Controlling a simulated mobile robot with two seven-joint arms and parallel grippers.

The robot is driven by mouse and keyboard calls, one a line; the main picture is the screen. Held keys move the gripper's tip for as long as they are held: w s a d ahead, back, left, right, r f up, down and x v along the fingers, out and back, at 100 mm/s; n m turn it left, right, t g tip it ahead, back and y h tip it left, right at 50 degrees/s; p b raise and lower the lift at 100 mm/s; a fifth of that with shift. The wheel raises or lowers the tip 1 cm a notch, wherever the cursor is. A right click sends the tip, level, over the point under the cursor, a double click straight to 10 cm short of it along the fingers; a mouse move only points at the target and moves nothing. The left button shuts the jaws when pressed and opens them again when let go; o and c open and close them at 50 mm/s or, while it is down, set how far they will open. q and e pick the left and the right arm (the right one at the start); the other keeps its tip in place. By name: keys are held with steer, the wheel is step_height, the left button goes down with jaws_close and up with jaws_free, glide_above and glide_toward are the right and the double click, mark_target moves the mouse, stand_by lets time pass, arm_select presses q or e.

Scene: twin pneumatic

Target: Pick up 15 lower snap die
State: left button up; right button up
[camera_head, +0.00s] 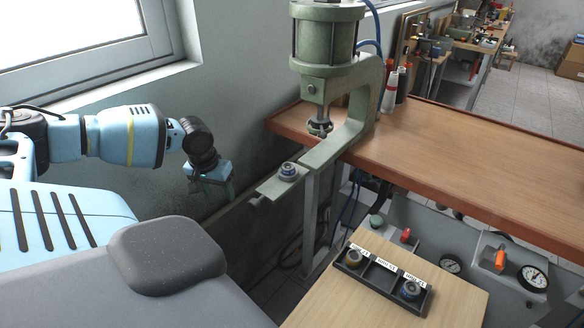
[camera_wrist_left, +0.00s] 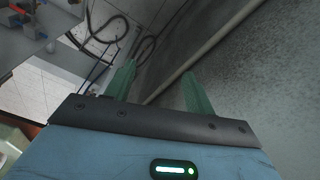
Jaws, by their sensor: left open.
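A black tray (camera_head: 376,296) on the wooden board at the lower right has three labelled compartments. Another blue-grey die (camera_head: 288,170) sits on the lower arm of the green press. The label print is too small to read surely, so I cannot tell which die is the 15 lower. My left gripper (camera_head: 229,188) is open and empty, left of the press arm. Its green fingers show apart in the left wrist view (camera_wrist_left: 158,76).
The green press (camera_head: 328,45) stands at the edge of the wooden bench (camera_head: 470,140), its lower arm jutting toward me. The wall is close behind my left gripper. Gauges and a red-orange valve (camera_head: 500,258) are under the bench. Bottles (camera_head: 391,90) stand behind the press.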

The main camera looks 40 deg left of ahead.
arm_select(q)
steer(key=w+d+r+n+g+b, duration=0.1)
steer(key=w+d+r, duration=0.25)
steer(key=r, duration=0.25)
steer(key=w+d+r+b, duration=0.1)
steer(key=w+d+r, duration=0.2)
steer(key=w+r, duration=0.25)
steer(key=g, duration=0.1)
glide_toward(288, 167)
steer(key=shift+s+a+f+n+h+b, duration=0.15)
steer(key=shift+s+n+h+b, duration=0.15)
steer(key=shift+b, duration=0.15)
steer(key=shift+f, duration=0.2)
steer(key=shift+w+a+f, duration=0.1)
steer(key=shift+w+f, duration=0.05)
steer(key=shift+f, duration=1.7)
steer(key=shift+w+f, duration=0.1)
steer(key=shift+f, duration=1.75)
arm_select(e)
steer(key=s+f, duration=0.2)
steer(key=f, duration=0.1)
steer(key=shift+a+f, duration=0.1)
arm_select(q)
steer(key=c, duration=1.2)
steer(key=shift+o, duration=0.2)
steer(key=shift+r, duration=0.1)
